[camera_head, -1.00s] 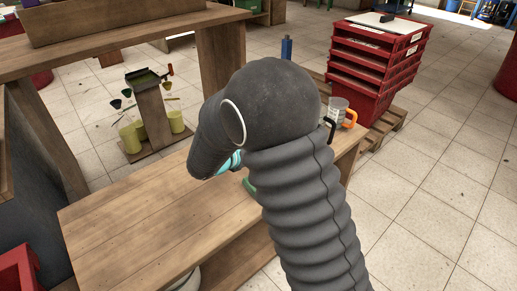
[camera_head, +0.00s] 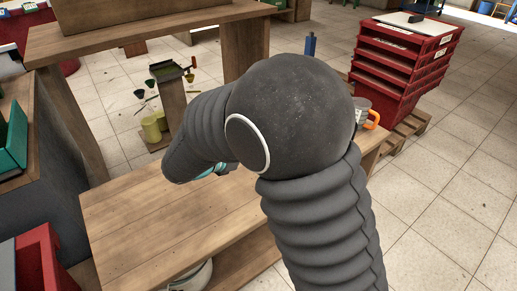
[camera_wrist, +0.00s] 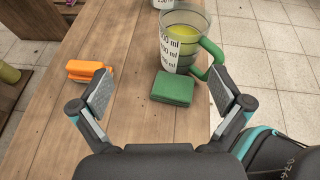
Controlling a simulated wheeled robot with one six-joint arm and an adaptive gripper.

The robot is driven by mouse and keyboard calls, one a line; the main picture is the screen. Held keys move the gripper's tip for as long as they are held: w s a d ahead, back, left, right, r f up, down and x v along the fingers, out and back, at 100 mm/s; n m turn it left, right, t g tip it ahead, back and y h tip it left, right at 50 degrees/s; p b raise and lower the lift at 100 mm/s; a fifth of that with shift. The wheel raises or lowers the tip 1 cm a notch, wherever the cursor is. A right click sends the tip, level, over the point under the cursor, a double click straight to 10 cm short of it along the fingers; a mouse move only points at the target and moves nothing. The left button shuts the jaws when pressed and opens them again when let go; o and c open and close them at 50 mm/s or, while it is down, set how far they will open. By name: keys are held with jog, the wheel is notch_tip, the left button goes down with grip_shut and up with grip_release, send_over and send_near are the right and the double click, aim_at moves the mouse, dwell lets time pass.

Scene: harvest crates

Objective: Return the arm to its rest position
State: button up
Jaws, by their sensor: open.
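My gripper (camera_wrist: 162,95) shows in the wrist view with its two fingers spread wide and nothing between them. It is above the wooden bench (camera_wrist: 65,140). Ahead of the fingers, a green block (camera_wrist: 174,87) lies on the bench beside a measuring jug (camera_wrist: 184,40) with a green handle and yellow contents. An orange object (camera_wrist: 86,70) lies near the left finger.
Red stacked crates (camera_head: 402,65) stand on a pallet (camera_head: 405,130) at the right. An orange-handled jug (camera_head: 364,112) stands at the bench's far end. Red (camera_head: 45,258) and green (camera_head: 12,135) bins are at left. A stand with small pots (camera_head: 170,95) is behind. Tiled floor is clear at right.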

jog(key=shift+a, duration=0.1)
dwell(0.5)
jog(key=s+d+f+m+g+y, duration=0.2)
jog(key=s+d+m+g, duration=0.1)
jog(key=s+m, duration=0.35)
jog(key=s+d+f+m+g+y, duration=0.2)
jog(key=s+m+g, duration=0.2)
jog(key=s+m, duration=0.25)
jog(key=s+d+r+m+t+y, duration=0.3)
jog(key=s+d+r+m+y, duration=0.3)
jog(key=s+d+r+m, duration=0.6)
jog(key=shift+d+r+m, duration=0.2)
jog(key=shift+m, duration=0.8)
